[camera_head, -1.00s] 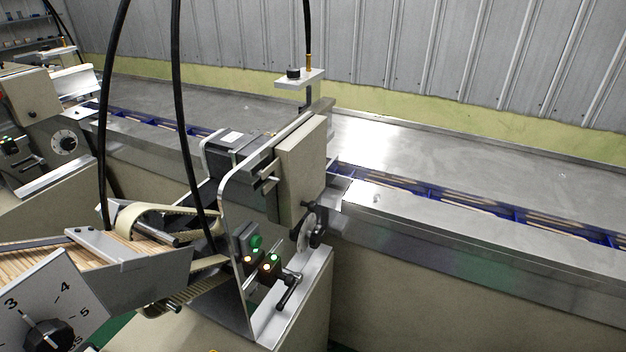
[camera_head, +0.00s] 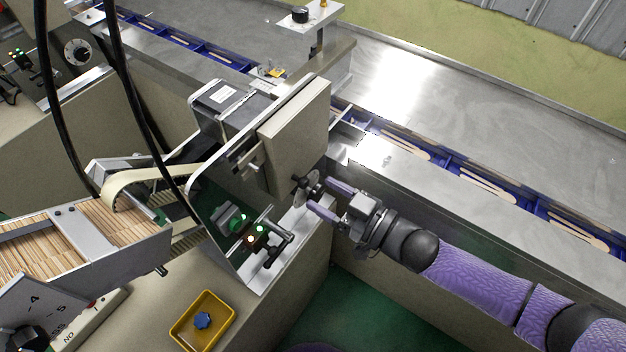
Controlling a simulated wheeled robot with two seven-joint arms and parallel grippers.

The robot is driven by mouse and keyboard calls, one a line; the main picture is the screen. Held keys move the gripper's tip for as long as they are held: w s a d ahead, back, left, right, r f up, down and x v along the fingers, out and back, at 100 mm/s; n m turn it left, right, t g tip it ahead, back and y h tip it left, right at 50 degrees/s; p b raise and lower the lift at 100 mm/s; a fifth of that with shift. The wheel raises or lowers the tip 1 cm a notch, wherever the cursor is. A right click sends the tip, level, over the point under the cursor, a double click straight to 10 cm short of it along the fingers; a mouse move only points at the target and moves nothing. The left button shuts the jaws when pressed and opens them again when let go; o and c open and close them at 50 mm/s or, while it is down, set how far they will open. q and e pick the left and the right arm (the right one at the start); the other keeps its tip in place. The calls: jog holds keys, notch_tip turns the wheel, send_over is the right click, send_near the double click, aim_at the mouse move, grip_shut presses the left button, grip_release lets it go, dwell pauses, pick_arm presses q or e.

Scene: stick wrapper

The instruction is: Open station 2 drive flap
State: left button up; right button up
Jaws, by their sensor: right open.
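The station's beige drive flap (camera_head: 296,138) is a flat box-like cover standing upright beside the conveyor, and it looks closed. A dark knob with a small disc (camera_head: 308,187) sits at its lower right corner. My right gripper (camera_head: 331,199) comes in from the right with two purple fingers. It is open, and its fingertips are close to the knob, one above and one below. I cannot tell whether they touch it. My left gripper is not in view.
The steel conveyor (camera_head: 440,170) with blue slots holding sticks runs behind the station. Black cables hang at left.

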aim_at(307, 185)
jog(key=x, duration=0.3)
jog(key=shift+w+a, duration=0.1)
grip_shut()
dwell(0.4)
dwell(0.7)
